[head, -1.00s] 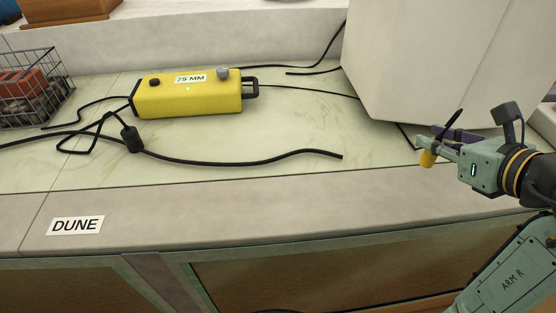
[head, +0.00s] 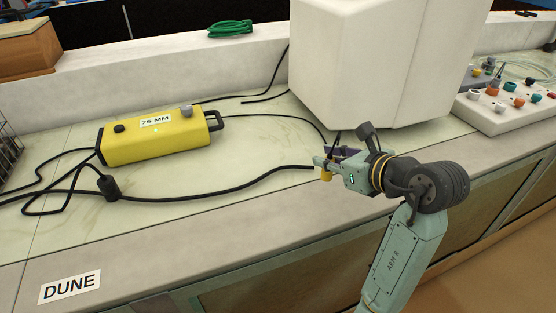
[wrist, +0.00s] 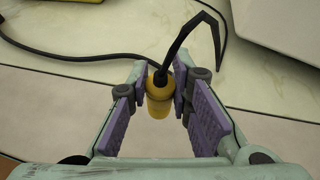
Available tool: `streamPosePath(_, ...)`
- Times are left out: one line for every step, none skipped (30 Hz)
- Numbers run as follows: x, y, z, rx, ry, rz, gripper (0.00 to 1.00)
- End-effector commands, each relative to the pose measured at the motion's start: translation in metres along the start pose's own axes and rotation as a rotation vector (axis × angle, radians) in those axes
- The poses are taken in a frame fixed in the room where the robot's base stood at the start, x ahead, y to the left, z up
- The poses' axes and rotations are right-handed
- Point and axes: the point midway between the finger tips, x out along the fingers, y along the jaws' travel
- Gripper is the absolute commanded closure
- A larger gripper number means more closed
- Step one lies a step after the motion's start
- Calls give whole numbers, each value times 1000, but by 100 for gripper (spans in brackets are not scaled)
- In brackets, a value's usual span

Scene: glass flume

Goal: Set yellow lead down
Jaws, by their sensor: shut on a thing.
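The yellow lead shows as a yellow cylindrical plug (wrist: 160,100) with a short bent black cable rising from its top. My gripper (wrist: 160,84) is shut on it, one finger on each side. In the head view, my gripper (head: 324,164) points left over the front part of the counter, with the yellow plug (head: 326,176) hanging at its fingertips. The plug seems to be above the counter (head: 250,210); its exact height is hard to tell.
A yellow box (head: 158,138) marked 75 MM stands on the counter to the left. A black cable (head: 220,196) runs along the counter towards my gripper. A large white block (head: 380,65) stands close behind it. A panel of coloured knobs (head: 500,112) is at right.

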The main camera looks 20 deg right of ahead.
Motion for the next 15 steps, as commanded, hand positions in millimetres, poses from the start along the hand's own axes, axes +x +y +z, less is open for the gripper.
streamPosePath(12,8,7,-1,1,7,100)
streamPosePath(19,12,10,-1,0,7,100)
streamPosePath(29,16,14,-1,1,8,100)
streamPosePath(35,20,16,-2,0,6,100)
streamPosePath(42,22,19,-1,0,7,100)
streamPosePath(51,27,22,-1,1,7,100)
streamPosePath(57,30,24,-1,0,6,100)
streamPosePath(63,32,26,-1,0,5,100)
streamPosePath(70,35,28,0,0,5,100)
streamPosePath(74,37,30,-1,0,4,100)
streamPosePath(78,39,31,0,0,4,100)
streamPosePath(82,40,32,0,0,3,100)
streamPosePath(84,41,33,1,0,1,100)
streamPosePath(86,42,33,1,0,1,100)
streamPosePath(88,42,34,1,-1,1,100)
